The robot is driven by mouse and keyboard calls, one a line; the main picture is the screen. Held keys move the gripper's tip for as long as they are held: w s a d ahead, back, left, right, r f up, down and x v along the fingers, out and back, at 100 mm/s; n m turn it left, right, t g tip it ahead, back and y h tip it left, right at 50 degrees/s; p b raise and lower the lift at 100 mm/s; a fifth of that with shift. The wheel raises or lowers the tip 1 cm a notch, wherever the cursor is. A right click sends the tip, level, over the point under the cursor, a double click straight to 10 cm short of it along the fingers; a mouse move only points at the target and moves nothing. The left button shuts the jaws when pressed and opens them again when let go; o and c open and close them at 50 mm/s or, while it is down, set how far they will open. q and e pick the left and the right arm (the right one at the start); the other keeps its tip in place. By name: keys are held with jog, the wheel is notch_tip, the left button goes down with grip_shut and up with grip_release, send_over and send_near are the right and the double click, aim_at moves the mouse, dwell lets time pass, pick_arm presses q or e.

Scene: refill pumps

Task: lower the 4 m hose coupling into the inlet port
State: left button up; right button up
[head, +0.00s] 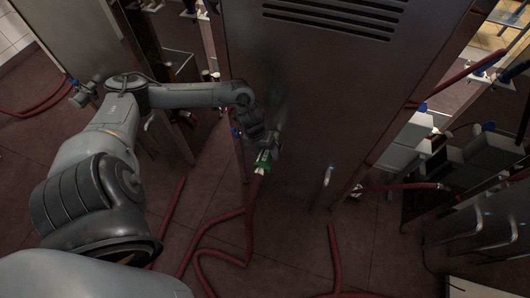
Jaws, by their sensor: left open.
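The hose coupling (262,158) is a small green piece at the top end of a dark red hose (249,215), in the middle of the head view. It is close in front of the big metal cabinet. My left gripper (273,144) is open, right at the coupling's upper end; whether its fingers touch the coupling is too small and dark to tell. I cannot make out the inlet port for certain. My right gripper is not in the view.
The tall metal cabinet (330,85) with vent slots fills the centre, just behind the gripper. A short metal pipe (328,174) sticks out of its lower part. Red hose loops lie on the dark tiled floor (290,235). Grey boxes (488,155) stand at the right.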

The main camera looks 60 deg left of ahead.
pick_arm(q)
jog(key=p+v, duration=0.3)
jog(key=v, duration=0.7)
jog(key=shift+r, duration=0.1)
